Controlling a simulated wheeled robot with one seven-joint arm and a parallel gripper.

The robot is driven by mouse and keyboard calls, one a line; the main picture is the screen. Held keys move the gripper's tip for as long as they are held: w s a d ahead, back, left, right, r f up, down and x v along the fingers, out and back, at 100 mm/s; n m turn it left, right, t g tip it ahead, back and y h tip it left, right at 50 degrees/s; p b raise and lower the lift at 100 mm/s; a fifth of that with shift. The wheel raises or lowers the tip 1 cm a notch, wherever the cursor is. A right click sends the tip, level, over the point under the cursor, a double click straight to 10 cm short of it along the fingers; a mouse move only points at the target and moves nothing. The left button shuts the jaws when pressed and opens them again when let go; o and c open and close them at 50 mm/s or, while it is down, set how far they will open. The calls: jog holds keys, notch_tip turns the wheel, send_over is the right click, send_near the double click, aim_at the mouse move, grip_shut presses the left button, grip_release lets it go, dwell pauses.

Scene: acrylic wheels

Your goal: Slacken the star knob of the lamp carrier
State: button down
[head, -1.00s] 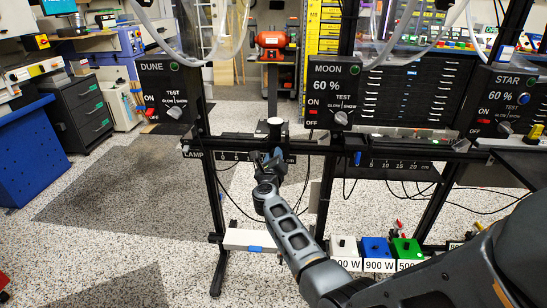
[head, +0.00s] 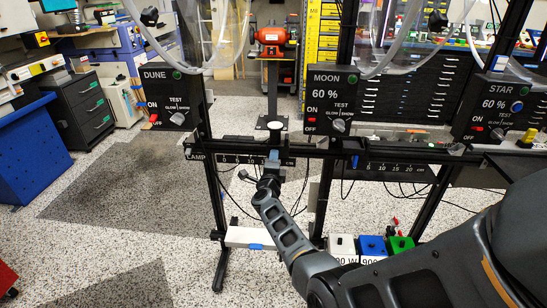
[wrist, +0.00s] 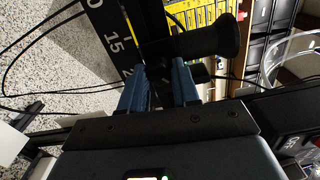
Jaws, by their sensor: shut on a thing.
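The lamp carrier (head: 275,134) sits on the left part of the black rail, with a short dark post and a pale round top. In the wrist view its black cylinder (wrist: 212,40) stands across the top middle. My gripper (head: 272,160) is just below the carrier at the rail's front. Its two blue fingers are shut on the star knob (wrist: 160,77), a dark part between them in the wrist view. The fingers cover most of the knob, so its lobes and how far it is turned cannot be made out.
A numbered scale (head: 240,159) runs along the rail. Another blue-marked clamp (head: 355,161) sits further right. Black uprights, control boxes marked DUNE (head: 164,101), MOON (head: 332,103) and STAR, and hanging cables surround the rail. Coloured weight-like blocks (head: 371,247) stand low at the right.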

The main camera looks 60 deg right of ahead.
jog(key=shift+n+p, duration=1.35)
jog(key=shift+n, duration=2.55)
jog(key=shift+f+n, duration=0.1)
jog(key=shift+n, duration=0.2)
jog(key=c, duration=0.8)
grip_release()
jog(key=shift+a, duration=0.1)
jog(key=p+v, duration=0.3)
jog(key=v, duration=0.4)
jog(key=shift+s+a, duration=0.15)
jog(key=shift+a, duration=0.15)
